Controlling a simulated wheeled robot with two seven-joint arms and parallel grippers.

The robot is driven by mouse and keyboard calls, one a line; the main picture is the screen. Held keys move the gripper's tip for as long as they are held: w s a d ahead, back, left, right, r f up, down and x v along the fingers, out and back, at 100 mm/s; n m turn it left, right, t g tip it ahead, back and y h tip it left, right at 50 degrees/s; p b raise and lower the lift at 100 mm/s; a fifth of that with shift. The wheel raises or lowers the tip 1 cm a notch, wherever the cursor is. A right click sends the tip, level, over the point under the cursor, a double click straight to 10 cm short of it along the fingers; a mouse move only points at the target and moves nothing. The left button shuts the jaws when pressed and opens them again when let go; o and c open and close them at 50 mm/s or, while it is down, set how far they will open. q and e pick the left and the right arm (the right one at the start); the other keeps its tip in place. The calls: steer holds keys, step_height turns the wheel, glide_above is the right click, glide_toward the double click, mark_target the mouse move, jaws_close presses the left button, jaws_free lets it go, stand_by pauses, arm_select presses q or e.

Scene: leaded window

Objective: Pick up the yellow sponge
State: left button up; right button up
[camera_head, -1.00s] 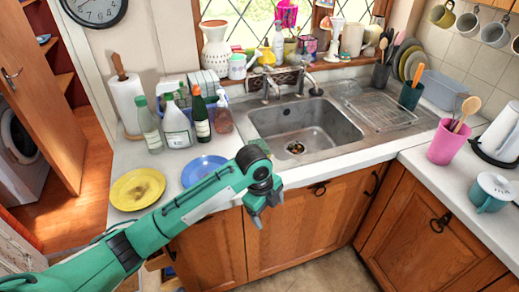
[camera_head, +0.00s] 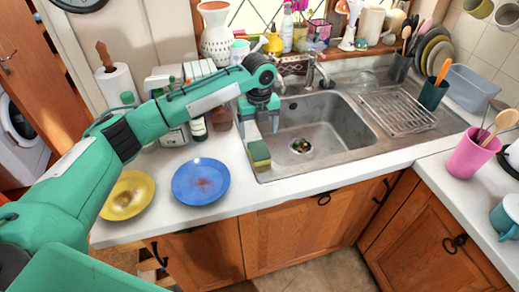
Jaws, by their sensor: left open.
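The yellow sponge (camera_head: 259,153) with a green top stands at the near left edge of the steel sink (camera_head: 345,118), by the counter front. My left gripper (camera_head: 262,131) is open, pointing down, just above and behind the sponge in the picture. One finger comes down close to the sponge's top; I cannot tell if they touch. Nothing is seen between the fingers. My right gripper is not in view.
A blue plate (camera_head: 200,181) and a yellow plate (camera_head: 127,196), both stained, lie on the counter left of the sink. Bottles stand behind them, partly hidden by my left arm. A pink utensil cup (camera_head: 470,156) stands at the right.

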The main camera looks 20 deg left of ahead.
mark_target(259, 149)
arm_select(q)
steer(key=f, duration=0.3)
steer(key=shift+w+f, duration=0.15)
steer(key=shift+w, duration=0.05)
steer(key=shift+f+p, duration=0.6)
steer(key=shift+f, duration=0.25)
step_height(259, 149, down, 4)
steer(key=shift+r+p, duration=0.15)
steer(key=shift+p, duration=0.65)
steer(key=shift+f, duration=0.4)
steer(key=shift+s+f, duration=0.1)
steer(key=c, duration=1)
steer(key=shift+c, duration=0.2)
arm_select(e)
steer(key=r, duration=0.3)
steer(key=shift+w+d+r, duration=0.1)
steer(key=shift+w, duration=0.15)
